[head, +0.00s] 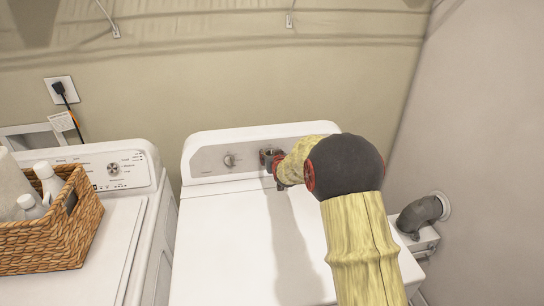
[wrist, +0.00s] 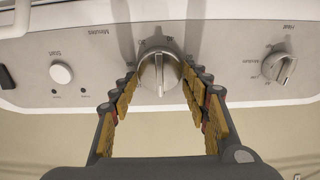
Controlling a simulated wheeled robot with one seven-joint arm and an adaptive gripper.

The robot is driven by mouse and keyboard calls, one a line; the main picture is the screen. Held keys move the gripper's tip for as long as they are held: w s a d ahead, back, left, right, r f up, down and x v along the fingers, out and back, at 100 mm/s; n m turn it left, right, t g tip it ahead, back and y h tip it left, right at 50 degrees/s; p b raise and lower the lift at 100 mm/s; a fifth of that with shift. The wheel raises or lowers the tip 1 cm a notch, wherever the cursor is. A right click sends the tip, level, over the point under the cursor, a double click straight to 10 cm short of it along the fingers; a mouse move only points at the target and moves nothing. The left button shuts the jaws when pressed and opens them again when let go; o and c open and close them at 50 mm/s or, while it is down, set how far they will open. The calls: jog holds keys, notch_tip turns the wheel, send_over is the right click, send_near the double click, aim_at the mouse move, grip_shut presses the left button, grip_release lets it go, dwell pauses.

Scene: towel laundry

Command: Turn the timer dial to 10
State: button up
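The timer dial (wrist: 158,68) is a round silver knob with a raised grip bar, on the grey panel marked "Minutes". It shows upside down in the wrist view, its bar close to upright in the picture. My gripper (wrist: 160,78) is open, with one finger on each side of the dial. The fingertips are close to the dial's rim; I cannot tell whether they touch it. In the head view my gripper (head: 270,158) is at the dryer's control panel and hides most of the dial.
A second knob (wrist: 279,67), marked "Heat", and a round Start button (wrist: 61,73) flank the dial. The white dryer's top (head: 235,235) is clear. A washer (head: 125,215) stands left with a wicker basket (head: 85,235) of bottles. A vent pipe (head: 418,213) is right.

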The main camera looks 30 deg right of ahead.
jog(key=c, duration=0.6)
jog(key=shift+c, duration=0.3)
jog(key=shift+m, duration=0.3)
jog(key=m+b, duration=0.2)
jog(key=m, duration=0.3)
jog(key=shift+s+d+f, duration=0.1)
jog(key=shift+d, duration=0.05)
jog(key=shift+m+g+b, duration=0.3)
jog(key=shift+m+b, duration=0.75)
jog(key=shift+m, duration=1.15)
jog(key=shift+d, duration=0.1)
jog(key=o, duration=1.1)
jog(key=shift+s, duration=0.15)
